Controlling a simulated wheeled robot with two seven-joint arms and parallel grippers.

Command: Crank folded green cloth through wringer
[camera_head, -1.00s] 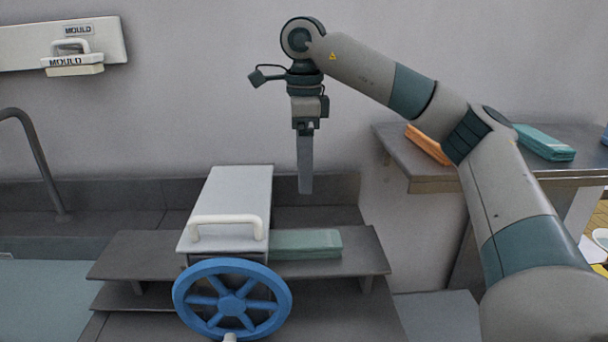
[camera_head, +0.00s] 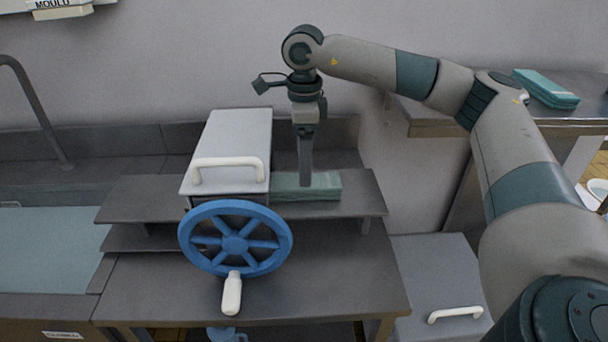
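The folded green cloth (camera_head: 325,187) lies on the right-hand shelf of the wringer, against the right side of its grey housing (camera_head: 232,145). The housing has a white handle on its front. The blue crank wheel (camera_head: 222,262) with a white knob (camera_head: 232,293) is mounted in front, knob at the bottom. My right gripper (camera_head: 305,183) points straight down with its fingertips at the cloth, near its middle. The fingers line up one behind the other, so their gap is hidden, and I cannot tell whether they grip the cloth. My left gripper is out of view.
A sink basin with blue-green water (camera_head: 45,250) and a curved tap is at the left. A side table (camera_head: 430,122) at the back right holds another green folded cloth (camera_head: 545,88). A grey box with a white handle (camera_head: 455,313) stands low at the right. The wringer's left shelf (camera_head: 140,200) is bare.

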